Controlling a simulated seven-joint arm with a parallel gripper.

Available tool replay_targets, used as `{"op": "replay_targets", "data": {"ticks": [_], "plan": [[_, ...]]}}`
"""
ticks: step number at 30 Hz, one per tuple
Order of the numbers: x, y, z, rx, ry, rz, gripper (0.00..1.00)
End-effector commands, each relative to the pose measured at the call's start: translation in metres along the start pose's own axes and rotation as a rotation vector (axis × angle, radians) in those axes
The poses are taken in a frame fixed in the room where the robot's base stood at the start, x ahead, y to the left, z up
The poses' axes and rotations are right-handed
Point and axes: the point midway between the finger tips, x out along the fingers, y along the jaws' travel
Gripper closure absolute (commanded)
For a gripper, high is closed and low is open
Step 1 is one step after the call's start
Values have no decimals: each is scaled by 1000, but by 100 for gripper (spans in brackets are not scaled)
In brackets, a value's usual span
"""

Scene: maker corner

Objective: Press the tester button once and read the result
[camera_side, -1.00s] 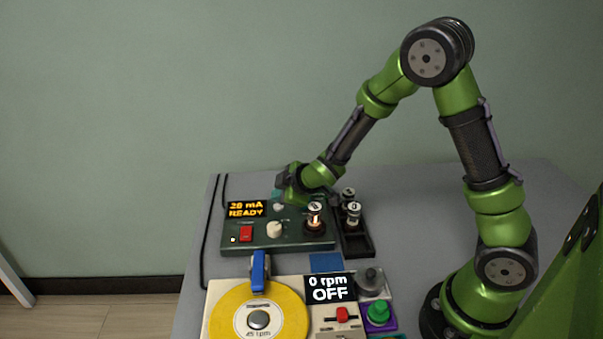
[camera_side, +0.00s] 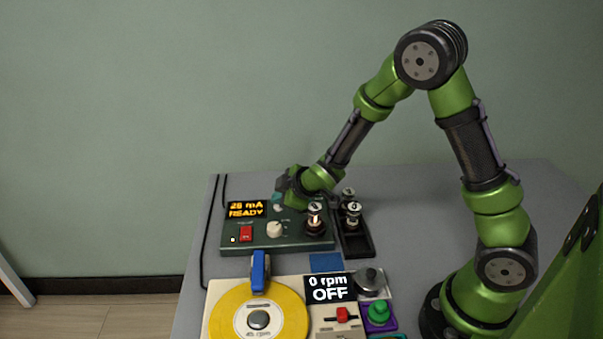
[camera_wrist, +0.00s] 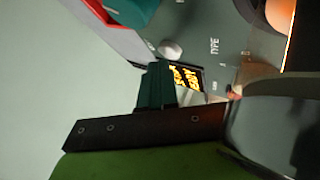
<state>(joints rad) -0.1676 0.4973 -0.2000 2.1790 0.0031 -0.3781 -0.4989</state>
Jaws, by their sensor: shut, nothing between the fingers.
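The tester (camera_side: 290,242) is a dark green box with an orange display (camera_side: 246,209) reading "28 mA READY", as far as the small text shows. It carries a red switch (camera_side: 246,233), a pale knob (camera_side: 275,229) and a tube (camera_side: 315,213) standing in its socket. My gripper (camera_side: 281,199) is low at the back of the tester, right of the display; its tips are hard to make out. In the wrist view, my shut, empty gripper (camera_wrist: 157,72) is beside the display (camera_wrist: 187,78) and a small pale knob (camera_wrist: 171,50). I cannot tell whether it touches the tester button.
A dark tray (camera_side: 356,246) with tubes stands right of the tester. In front is a turntable (camera_side: 237,302) with a yellow disc and a display (camera_side: 329,288) reading "0 rpm OFF". The grey table (camera_side: 420,220) is clear between the tray and my base.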

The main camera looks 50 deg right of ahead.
Motion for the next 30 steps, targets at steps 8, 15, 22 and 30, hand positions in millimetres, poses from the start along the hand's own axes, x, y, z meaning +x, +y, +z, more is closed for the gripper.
{"op": "replay_targets", "data": {"ticks": [8,15,22,30], "plan": [[2,-2,2,0,-1,0,100],[4,-3,3,1,-1,0,100],[6,-4,4,0,-1,0,100],[6,-4,5,0,-1,-1,100]]}}
